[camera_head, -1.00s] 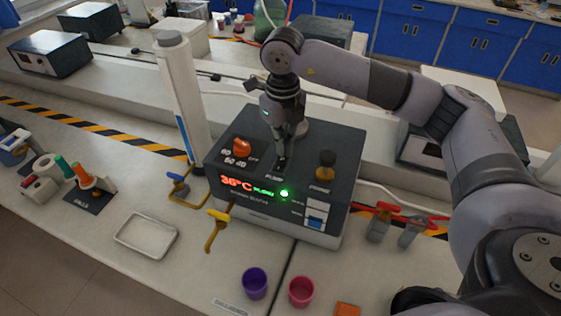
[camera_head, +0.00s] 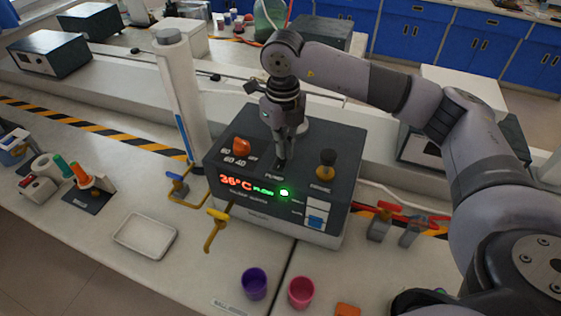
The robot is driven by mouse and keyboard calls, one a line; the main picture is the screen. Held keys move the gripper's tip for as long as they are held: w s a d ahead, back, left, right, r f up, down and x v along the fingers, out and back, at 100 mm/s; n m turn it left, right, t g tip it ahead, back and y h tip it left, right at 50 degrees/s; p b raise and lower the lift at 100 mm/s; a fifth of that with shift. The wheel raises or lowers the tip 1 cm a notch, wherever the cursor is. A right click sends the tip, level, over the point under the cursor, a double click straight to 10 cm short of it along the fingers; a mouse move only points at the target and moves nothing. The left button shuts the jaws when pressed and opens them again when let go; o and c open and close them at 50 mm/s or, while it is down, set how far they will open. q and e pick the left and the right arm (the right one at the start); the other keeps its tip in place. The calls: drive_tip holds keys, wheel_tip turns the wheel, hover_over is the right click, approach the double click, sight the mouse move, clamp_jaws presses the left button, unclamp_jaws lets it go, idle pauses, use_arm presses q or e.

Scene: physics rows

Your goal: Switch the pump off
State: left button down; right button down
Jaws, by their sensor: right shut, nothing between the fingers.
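The dark bath unit (camera_head: 338,165) stands on the bench with its control top facing me. The pump switch (camera_head: 280,164) is a small dark part above the "PUMP" label, mostly hidden by my right gripper, so I cannot tell its position. My right gripper (camera_head: 282,154) points down, shut and empty, with its tips at the switch; I cannot tell whether they touch it. My left gripper is not in view.
A white column (camera_head: 180,90) stands behind left. Yellow-handled valve (camera_head: 217,217), purple cup (camera_head: 254,283) and pink cup (camera_head: 301,291) are in front.

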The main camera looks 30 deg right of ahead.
drive_tip(key=shift+f+b, duration=0.45)
drive_tip(key=shift+f, duration=0.15)
drive_tip(key=shift+r, duration=0.15)
drive_tip(key=shift+r+p, duration=2)
drive_tip(key=shift+r, duration=1.45)
drive_tip(key=shift+f, duration=0.15)
